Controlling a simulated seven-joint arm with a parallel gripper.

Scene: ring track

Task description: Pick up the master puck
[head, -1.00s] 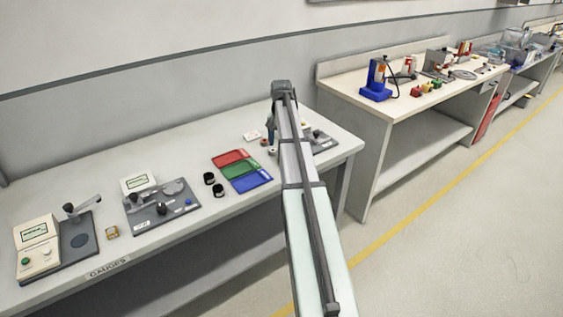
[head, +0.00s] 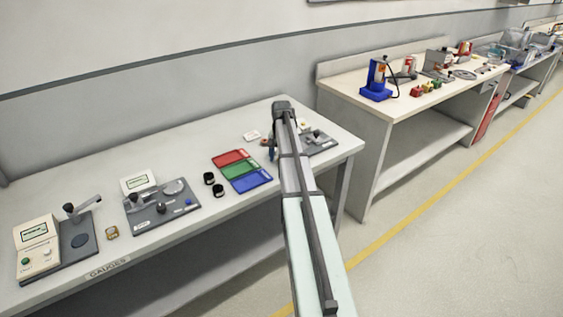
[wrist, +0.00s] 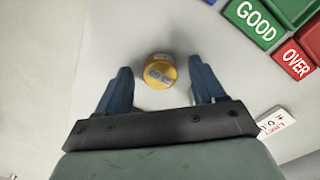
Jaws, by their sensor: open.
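A round golden-yellow puck with a grey marking on its top, which looks like the master puck (wrist: 160,73), sits on the light bench top in the wrist view. My gripper (wrist: 160,66) is open, with one blue finger to the left and one to the right of the puck. A gap shows on each side, and neither finger visibly touches it. In the head view my gripper (head: 271,150) is low over the right part of the gauge bench, partly hidden by my arm. I cannot make out the puck there.
Red (head: 230,158), green (head: 240,168) and blue (head: 251,180) trays lie left of my gripper. A white card (head: 251,135) lies behind it, and a grey gauge plate (head: 322,148) stands to the right. Two black rings (head: 217,190) and further gauges (head: 160,208) are farther left.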

